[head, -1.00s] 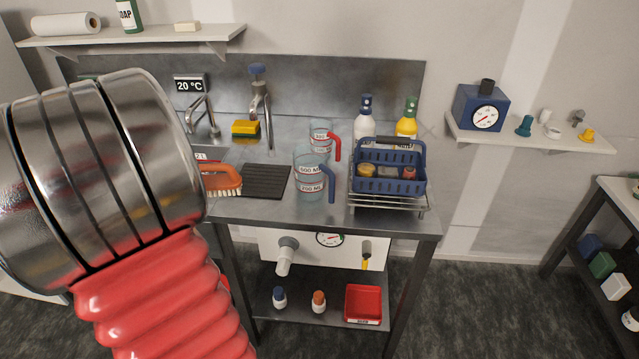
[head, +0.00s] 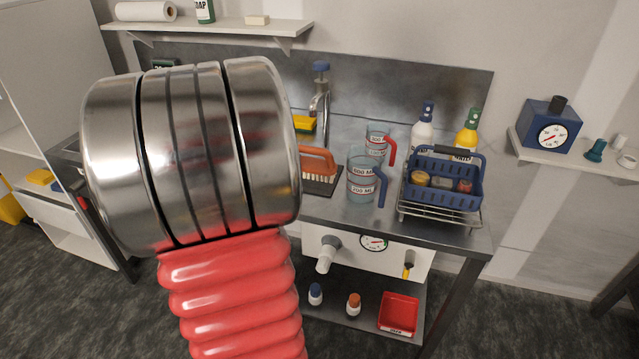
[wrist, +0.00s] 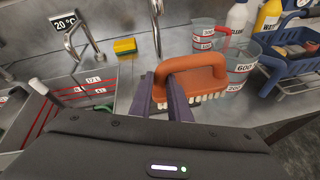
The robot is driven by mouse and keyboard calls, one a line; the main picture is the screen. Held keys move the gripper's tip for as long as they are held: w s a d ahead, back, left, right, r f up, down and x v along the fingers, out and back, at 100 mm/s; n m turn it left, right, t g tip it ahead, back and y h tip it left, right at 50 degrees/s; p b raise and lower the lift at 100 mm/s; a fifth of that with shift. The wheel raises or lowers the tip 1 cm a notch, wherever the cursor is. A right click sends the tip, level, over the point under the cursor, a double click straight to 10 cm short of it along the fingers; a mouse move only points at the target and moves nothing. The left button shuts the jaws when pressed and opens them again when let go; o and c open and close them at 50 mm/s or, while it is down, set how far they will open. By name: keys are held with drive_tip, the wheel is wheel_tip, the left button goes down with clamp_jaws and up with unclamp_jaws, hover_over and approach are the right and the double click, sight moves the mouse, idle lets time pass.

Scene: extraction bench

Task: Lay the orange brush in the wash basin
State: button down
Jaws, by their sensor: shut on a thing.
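The orange brush (wrist: 192,74) with pale bristles is held near its left end between the two dark fingers of my gripper (wrist: 160,90). It looks level, bristles down. It also shows in the head view (head: 318,158), beside my arm and in front of the dark ribbed mat. In the head view my arm hides the gripper. The wash basin (wrist: 72,98), metal with red level lines and litre labels, lies to the left of the gripper in the wrist view. My arm hides it in the head view.
A clear measuring jug (head: 361,182) stands close right of the brush, a red-handled jug (head: 377,140) behind it. The blue basket (head: 440,190) sits further right. A tap (wrist: 154,22) and a yellow sponge (wrist: 125,46) are behind the brush; another tap (wrist: 78,40) overhangs the basin.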

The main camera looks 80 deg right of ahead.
drive_tip(key=shift+f, duration=2.8)
drive_tip(key=shift+f, duration=1.9)
drive_tip(key=c, duration=1.7)
unclamp_jaws()
drive_tip(key=shift+f, duration=0.1)
drive_tip(key=shift+o, duration=0.2)
drive_tip(key=v, duration=1.2)
